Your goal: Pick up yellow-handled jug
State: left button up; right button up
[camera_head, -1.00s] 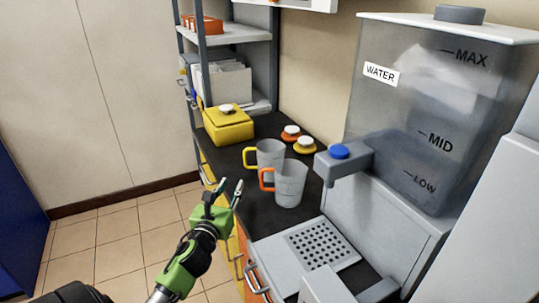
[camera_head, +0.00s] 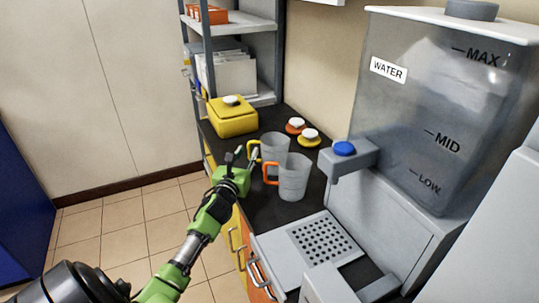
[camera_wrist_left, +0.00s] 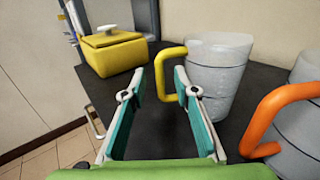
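The yellow-handled jug (camera_head: 274,148) is a grey, translucent jug standing upright on the black counter, its yellow handle facing left. It also shows in the left wrist view (camera_wrist_left: 218,70), with its handle (camera_wrist_left: 160,75) appearing between my fingertips. My left gripper (camera_head: 241,156) is open beside the handle; in the left wrist view (camera_wrist_left: 158,80) its teal-padded fingers stand apart. I cannot tell whether the fingertips reach around the handle or stop short of it. A similar jug with an orange handle (camera_head: 293,178) stands just in front and to the right. My right gripper is not in view.
A yellow lidded box (camera_head: 232,119) stands farther back on the black counter (camera_head: 262,208). Two round lids, orange (camera_head: 296,125) and yellow (camera_head: 309,138), lie behind the jugs. A water dispenser (camera_head: 425,125) with a blue-topped tap rises at the right. A shelf unit (camera_head: 228,65) stands behind.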

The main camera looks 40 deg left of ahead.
aim_at(249, 149)
pick_arm(q)
jog(key=shift+x, duration=1.55)
grip_shut()
jog(key=shift+r, duration=0.15)
